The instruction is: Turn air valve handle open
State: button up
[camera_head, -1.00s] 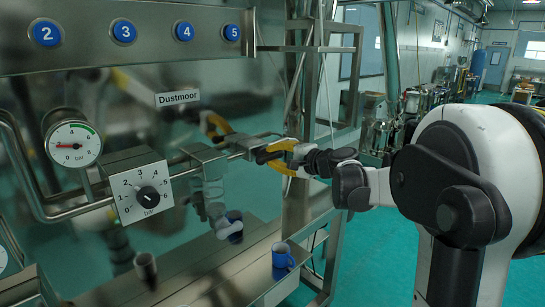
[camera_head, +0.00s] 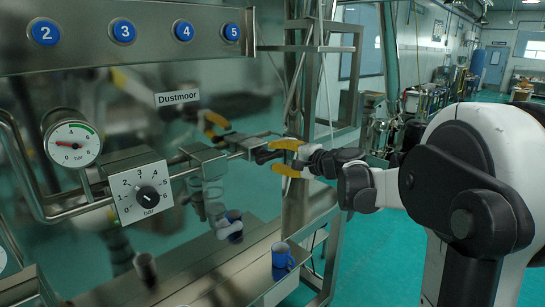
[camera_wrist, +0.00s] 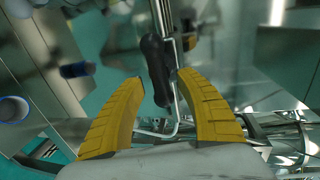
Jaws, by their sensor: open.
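The air valve's black handle (camera_head: 266,156) sits at the right end of the metal pipe run on the machine's front. In the wrist view the dark handle (camera_wrist: 157,68) stands upright, its lower end near the space between my fingertips. My gripper (camera_head: 279,157) has yellow fingers, spread open and empty, just to the right of the handle. In the wrist view my gripper (camera_wrist: 160,84) is open, with a finger on each side of the handle's lower end. I cannot tell whether either finger touches it.
A pressure gauge (camera_head: 73,143) and a numbered regulator dial (camera_head: 148,196) are on the left. Blue numbered buttons (camera_head: 123,31) line the panel above. A blue mug (camera_head: 282,257) stands on the steel ledge below. A steel frame post stands behind my gripper.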

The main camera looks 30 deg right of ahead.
jog(key=v, duration=1)
jog(key=shift+s, duration=0.3)
jog(key=s+a+f+n+g+b, duration=0.3)
jog(key=s+a+f+n+b, duration=0.15)
jog(key=a+f, duration=0.45)
jog(key=s+a+f+n+g+b, duration=0.3)
jog(key=s+a+f+b, duration=0.25)
jog(key=a+f, duration=0.4)
jog(key=s+a+f+n+g+h+b, duration=0.1)
jog(key=s+f+n+h+b, duration=0.3)
jog(key=s+f, duration=0.9)
jog(key=f+n+b, duration=0.1)
jog(key=n+b, duration=0.1)
jog(key=n, duration=0.1)
jog(key=shift+s+f+g+h, duration=0.3)
jog(key=shift+g+h, duration=0.1)
jog(key=shift+a, duration=0.15)
